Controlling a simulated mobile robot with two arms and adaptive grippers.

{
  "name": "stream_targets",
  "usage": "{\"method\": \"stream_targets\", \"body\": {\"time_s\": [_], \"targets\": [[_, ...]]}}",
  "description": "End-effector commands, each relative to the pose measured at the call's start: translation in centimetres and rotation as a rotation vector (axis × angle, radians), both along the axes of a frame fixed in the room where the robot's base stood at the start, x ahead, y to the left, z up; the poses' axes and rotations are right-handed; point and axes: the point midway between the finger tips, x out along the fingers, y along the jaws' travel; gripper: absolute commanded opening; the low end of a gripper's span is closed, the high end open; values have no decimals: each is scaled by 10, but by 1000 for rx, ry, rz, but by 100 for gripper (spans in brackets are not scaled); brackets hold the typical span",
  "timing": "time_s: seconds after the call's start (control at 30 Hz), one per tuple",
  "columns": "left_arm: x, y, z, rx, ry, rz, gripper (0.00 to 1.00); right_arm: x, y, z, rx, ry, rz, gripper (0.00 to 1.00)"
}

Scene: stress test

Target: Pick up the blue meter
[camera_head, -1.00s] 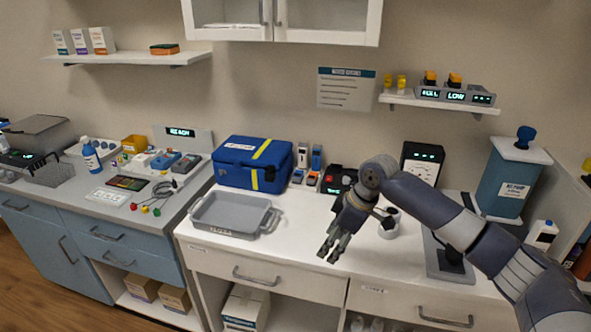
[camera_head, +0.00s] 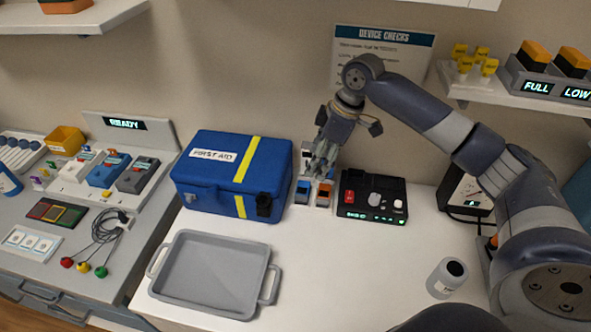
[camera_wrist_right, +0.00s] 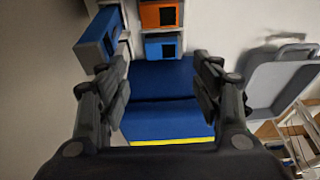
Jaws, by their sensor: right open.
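A small blue meter (camera_head: 302,191) stands in a white rack right of the blue first-aid bag, beside an orange one (camera_head: 324,193). Another upright device behind them is partly hidden by my right gripper (camera_head: 320,170). In the right wrist view, a blue-faced meter with grey sides (camera_wrist_right: 100,38) lies close to the left finger, and a blue one (camera_wrist_right: 161,48) shows beside an orange one (camera_wrist_right: 160,14) at the top. My right gripper (camera_wrist_right: 163,65) is open with nothing held between its fingers. Contact with the meter cannot be told. My left gripper is out of view.
The first-aid bag (camera_head: 230,175) stands directly left of the rack. A black box with lit controls (camera_head: 373,197) stands right of it. The counter's middle is clear.

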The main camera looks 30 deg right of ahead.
Motion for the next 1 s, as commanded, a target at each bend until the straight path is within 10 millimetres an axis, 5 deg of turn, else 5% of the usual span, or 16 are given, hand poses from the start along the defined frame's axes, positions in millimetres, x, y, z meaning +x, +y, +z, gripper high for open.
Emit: {"method": "stream_targets", "body": {"time_s": [0.47,1.0], "targets": [[-32,6,7,9,47,-1,40,9,13,-51,0,1,0,60],[-5,4,26,5,6,-2,40,16,30,-103,-1,1,0,60]]}}
